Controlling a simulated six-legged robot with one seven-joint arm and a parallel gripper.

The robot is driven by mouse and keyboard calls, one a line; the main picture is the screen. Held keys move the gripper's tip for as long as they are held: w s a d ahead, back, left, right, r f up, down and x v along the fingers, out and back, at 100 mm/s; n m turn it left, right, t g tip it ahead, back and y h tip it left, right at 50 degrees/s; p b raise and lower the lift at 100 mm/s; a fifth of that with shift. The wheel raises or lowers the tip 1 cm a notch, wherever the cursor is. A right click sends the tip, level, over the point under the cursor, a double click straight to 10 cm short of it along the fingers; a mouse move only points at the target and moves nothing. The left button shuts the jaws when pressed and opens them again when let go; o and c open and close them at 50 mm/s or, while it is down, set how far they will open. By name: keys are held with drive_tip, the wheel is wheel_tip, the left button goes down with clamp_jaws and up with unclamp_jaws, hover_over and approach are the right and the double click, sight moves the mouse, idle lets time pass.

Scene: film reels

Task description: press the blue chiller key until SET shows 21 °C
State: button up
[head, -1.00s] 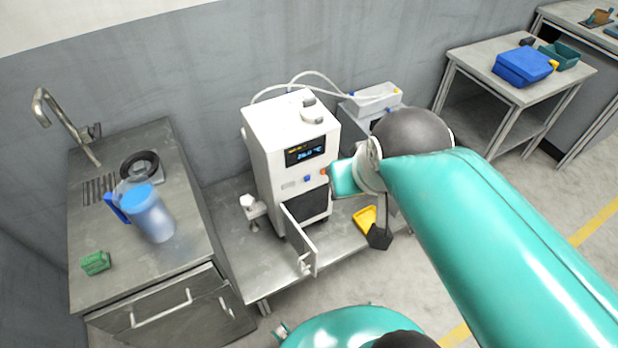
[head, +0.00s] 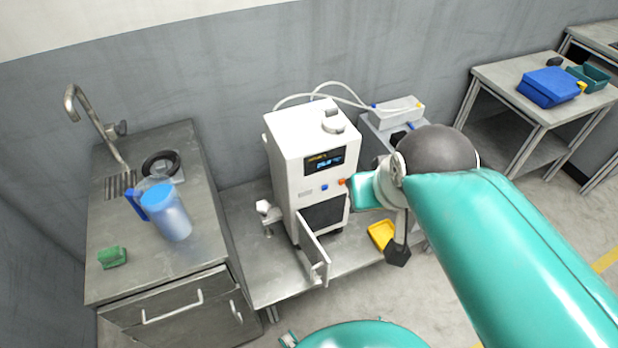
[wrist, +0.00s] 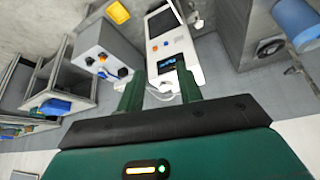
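The white chiller (head: 290,165) stands upright on a low metal bench, its front door open. It also shows upside down in the wrist view (wrist: 190,66). Its dark display (head: 324,160) has a yellow line and larger blue digits, too small to read surely. The blue key (head: 324,187) is below the display, left of an orange key (head: 341,182). My gripper (wrist: 160,84) is open and empty in the wrist view, its fingers pointing toward the chiller with a gap before it. In the head view my arm is right of the keys; the fingertips cannot be made out.
A sink counter (head: 105,225) stands left, with a blue-lidded jug (head: 172,215) and a green sponge (head: 112,257). A yellow tray (head: 381,235) lies on the bench right of the chiller. A grey-white device (head: 395,112) with hoses stands behind my arm. The chiller's open door (head: 313,258) juts forward.

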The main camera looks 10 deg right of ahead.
idle(0.4)
clamp_jaws()
idle(1.6)
